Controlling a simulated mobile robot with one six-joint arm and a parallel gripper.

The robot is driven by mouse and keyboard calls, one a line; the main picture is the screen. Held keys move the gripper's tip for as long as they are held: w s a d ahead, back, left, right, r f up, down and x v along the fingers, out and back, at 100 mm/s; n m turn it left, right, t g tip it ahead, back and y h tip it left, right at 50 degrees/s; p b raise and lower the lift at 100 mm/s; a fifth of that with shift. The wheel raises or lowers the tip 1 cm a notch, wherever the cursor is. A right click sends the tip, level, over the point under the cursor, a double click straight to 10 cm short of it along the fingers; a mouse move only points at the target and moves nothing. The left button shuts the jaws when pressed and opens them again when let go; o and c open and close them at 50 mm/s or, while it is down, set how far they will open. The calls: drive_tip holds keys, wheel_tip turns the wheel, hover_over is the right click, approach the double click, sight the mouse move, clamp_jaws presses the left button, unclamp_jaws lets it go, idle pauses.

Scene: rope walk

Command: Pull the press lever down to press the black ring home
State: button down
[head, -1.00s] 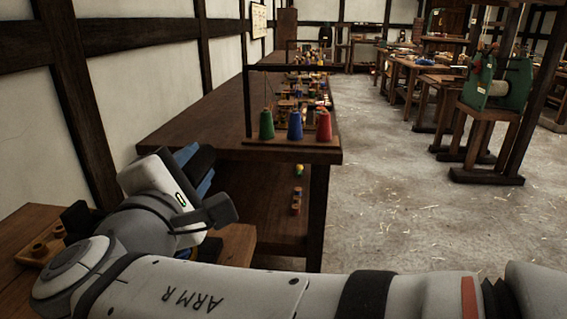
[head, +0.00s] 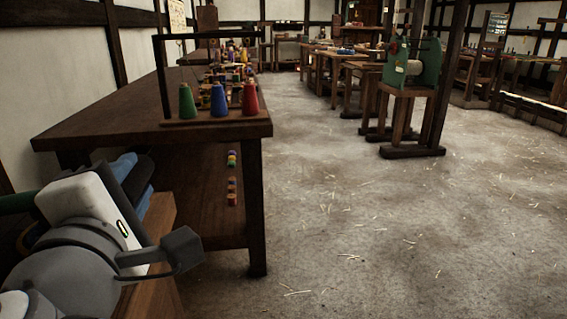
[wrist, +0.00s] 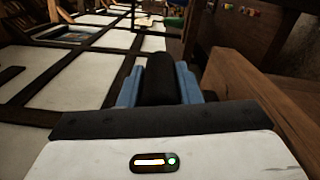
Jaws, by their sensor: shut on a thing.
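My gripper (head: 138,178) is at the lower left of the head view, its blue fingers on either side of a black grip. In the wrist view, the fingers (wrist: 158,88) close on this thick black lever grip (wrist: 158,78) from both sides. I take it for the press lever's handle; most of the lever is hidden. A dark green bar (head: 16,203) comes in from the left edge behind my gripper and may belong to the press. The black ring cannot be made out in either view.
A dark wooden table (head: 100,128) stands just beyond my gripper. On it are a green cone (head: 187,101), a blue cone (head: 218,101) and a red cone (head: 250,100) under a black frame. The floor (head: 350,220) to the right is open, with scattered straw.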

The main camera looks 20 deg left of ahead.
drive_tip(key=shift+s+a+f, duration=0.1)
drive_tip(key=shift+s+f, duration=0.05)
drive_tip(key=c, duration=1.1)
unclamp_jaws()
drive_tip(key=shift+o, duration=0.2)
wheel_tip(320, 180, up, 10)
drive_tip(key=p, duration=0.4)
drive_tip(key=shift+s, duration=0.15)
drive_tip(key=shift+s, duration=0.2)
drive_tip(key=v, duration=0.8)
drive_tip(key=shift+d, duration=0.25)
